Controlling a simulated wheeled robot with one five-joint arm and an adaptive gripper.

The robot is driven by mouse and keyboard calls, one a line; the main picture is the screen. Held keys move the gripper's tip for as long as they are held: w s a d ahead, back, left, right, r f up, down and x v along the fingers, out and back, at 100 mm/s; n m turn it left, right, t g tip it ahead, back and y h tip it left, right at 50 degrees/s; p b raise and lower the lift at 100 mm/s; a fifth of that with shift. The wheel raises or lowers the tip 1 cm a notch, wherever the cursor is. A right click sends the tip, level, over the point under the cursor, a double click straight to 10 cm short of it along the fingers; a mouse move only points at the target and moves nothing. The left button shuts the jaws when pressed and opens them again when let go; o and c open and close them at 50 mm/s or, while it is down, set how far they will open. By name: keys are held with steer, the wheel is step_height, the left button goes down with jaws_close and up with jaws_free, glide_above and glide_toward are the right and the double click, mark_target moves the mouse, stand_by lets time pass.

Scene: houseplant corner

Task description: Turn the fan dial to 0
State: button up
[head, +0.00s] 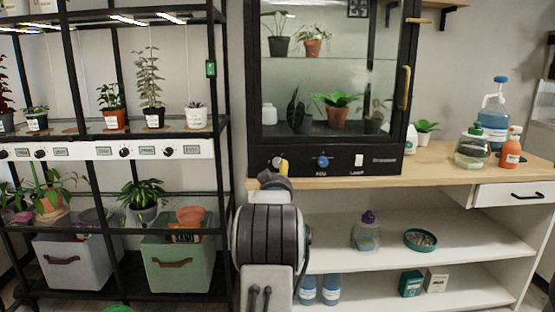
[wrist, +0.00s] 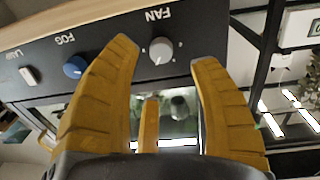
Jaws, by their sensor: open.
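The fan dial (wrist: 161,50) is a light grey round knob on the black cabinet panel, under the upside-down "FAN" lettering in the wrist view. Small marks surround it, but I cannot read its setting. My gripper (wrist: 165,54) is open, its two yellow fingers on either side of the dial with visible gaps, apparently not touching it. In the head view my gripper (head: 281,165) is at the panel's left end, in front of the dial area, and largely hides it.
The blue fog dial (wrist: 75,67) and white lamp switch (wrist: 29,75) share the panel. The glass-fronted plant cabinet (head: 330,145) stands on a wooden counter (head: 440,172). A black plant rack (head: 226,110) stands close on the left. Bottles (head: 492,112) stand at the right.

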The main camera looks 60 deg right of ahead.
mark_target(277, 164)
steer(key=shift+w+d+r+n, duration=0.15)
steer(key=shift+w+d+n, duration=0.5)
steer(key=shift+d+n, duration=0.7)
steer(key=shift+w+d+r+n, duration=0.1)
steer(key=shift+w+d+n, duration=0.7)
steer(key=shift+n, duration=0.9)
steer(key=shift+w+d+r+n, duration=0.15)
steer(key=shift+w+d+n, duration=0.35)
steer(key=shift+d+n, duration=0.95)
steer(key=shift+a, duration=0.1)
jaws_close()
